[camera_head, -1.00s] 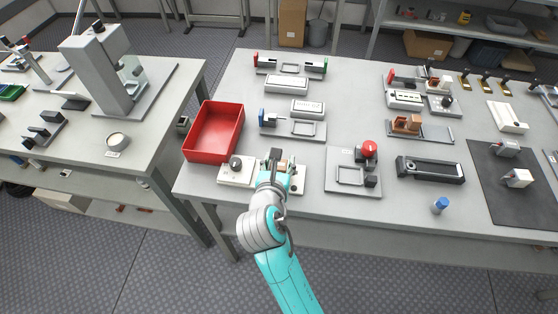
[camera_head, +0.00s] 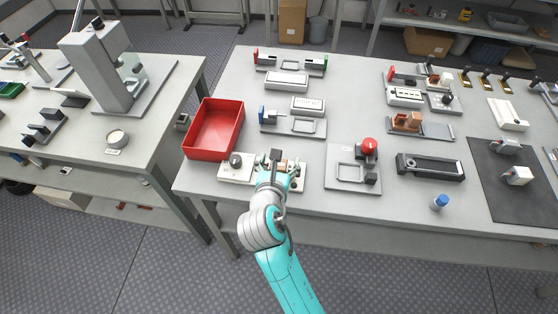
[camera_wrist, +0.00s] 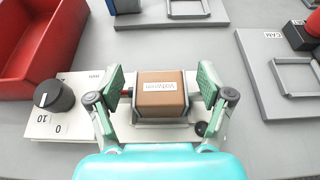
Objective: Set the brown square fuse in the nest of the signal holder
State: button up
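The brown square fuse (camera_wrist: 160,92), with a white label on top, sits on a pale tester (camera_wrist: 75,118) in the wrist view. My gripper (camera_wrist: 163,88) has a green-padded finger on each side of the fuse. A gap shows between each pad and the fuse, so it is open around it. In the head view my gripper (camera_head: 280,167) is over the tester at the table's front and mostly hides the fuse. Several holders with frames stand on the table; their labels are too small there to tell which is the signal holder.
A red bin (camera_head: 214,130) stands left of the tester. A blue-ended holder (camera_head: 306,127) lies behind my gripper, and a holder with a red button (camera_head: 340,184) is to the right. A red-and-green-ended holder (camera_head: 290,67) is at the back. A black dial (camera_wrist: 54,95) rises left of my fingers.

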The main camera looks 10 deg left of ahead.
jog(key=v, duration=1.2)
jog(key=s+d+f+m, duration=0.1)
jog(key=d+f+m, duration=0.1)
jog(key=d, duration=0.1)
jog(key=s+d+f+m+y, duration=0.1)
jog(key=d+f+m, duration=0.1)
jog(key=d+f, duration=0.1)
jog(key=s+d+f+m, duration=0.1)
jog(key=d+f+m, duration=0.1)
jog(key=d+f, duration=0.1)
jog(key=shift+s+f+y, duration=0.15)
jog(key=shift+f+y, duration=0.05)
jog(key=shift+y, duration=0.1)
jog(key=s+d+f+m+y, duration=0.1)
jog(key=s+d+f+m, duration=0.1)
jog(key=s+d+m, duration=0.5)
jog(key=s+d+f+m, duration=0.1)
jog(key=s+d+m, duration=0.3)
jog(key=s+m, duration=0.55)
jog(key=s+d+r+m+t+h, duration=0.1)
jog(key=s+d+r+m, duration=0.3)
jog(key=s+m, duration=0.5)
jog(key=r+m+h, duration=0.1)
jog(key=m, duration=0.3)
